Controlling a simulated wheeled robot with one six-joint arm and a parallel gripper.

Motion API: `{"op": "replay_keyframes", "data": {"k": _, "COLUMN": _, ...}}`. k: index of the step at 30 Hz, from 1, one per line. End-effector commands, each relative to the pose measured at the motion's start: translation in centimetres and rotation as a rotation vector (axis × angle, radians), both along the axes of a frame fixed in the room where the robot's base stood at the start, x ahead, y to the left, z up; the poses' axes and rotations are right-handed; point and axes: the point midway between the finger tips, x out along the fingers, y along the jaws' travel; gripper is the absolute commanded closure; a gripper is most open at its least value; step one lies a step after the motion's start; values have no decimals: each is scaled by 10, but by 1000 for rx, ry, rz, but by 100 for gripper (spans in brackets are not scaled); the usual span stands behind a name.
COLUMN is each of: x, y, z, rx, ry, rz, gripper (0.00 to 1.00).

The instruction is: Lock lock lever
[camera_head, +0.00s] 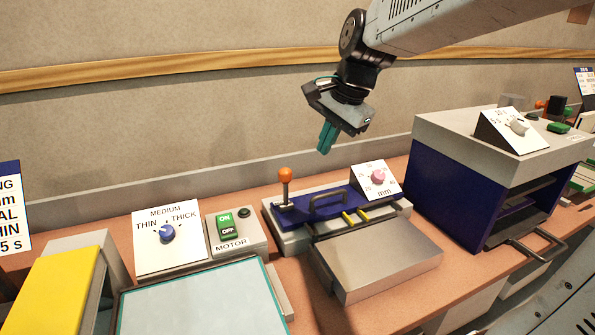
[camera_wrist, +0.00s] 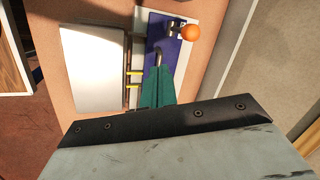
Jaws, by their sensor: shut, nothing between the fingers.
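The lever (camera_head: 285,183) stands upright with an orange ball on top, at the left end of a blue plate (camera_head: 300,211) on a grey device. The ball of the lever also shows in the wrist view (camera_wrist: 190,33), at the top right of the blue plate (camera_wrist: 158,32). My gripper (camera_head: 325,143) is shut and empty in the air above the device, up and to the right of the lever. Its teal fingers (camera_wrist: 156,88) show together in the wrist view, over the blue plate and hiding part of it. They do not touch the lever.
A dark handle (camera_head: 327,202) rises from the blue plate, with a grey slab (camera_head: 375,258) in front. A dial panel (camera_head: 376,180) stands behind right. A blue-sided box (camera_head: 455,185) stands at right, a motor switch box (camera_head: 236,237) at left. Air around my gripper is free.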

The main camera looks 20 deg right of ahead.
Motion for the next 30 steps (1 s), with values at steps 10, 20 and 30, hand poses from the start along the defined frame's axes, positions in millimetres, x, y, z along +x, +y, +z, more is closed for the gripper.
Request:
{"op": "replay_keyframes", "data": {"k": 10, "x": 2, "y": 0, "z": -1, "rx": 3, "ry": -1, "rz": -7, "gripper": 100}}
{"op": "replay_keyframes", "data": {"k": 20, "x": 15, "y": 9, "z": -45, "rx": 4, "ry": 4, "rz": -5, "gripper": 100}}
{"op": "replay_keyframes", "data": {"k": 30, "x": 45, "y": 24, "z": -96, "rx": 2, "ry": 1, "rz": -2, "gripper": 100}}
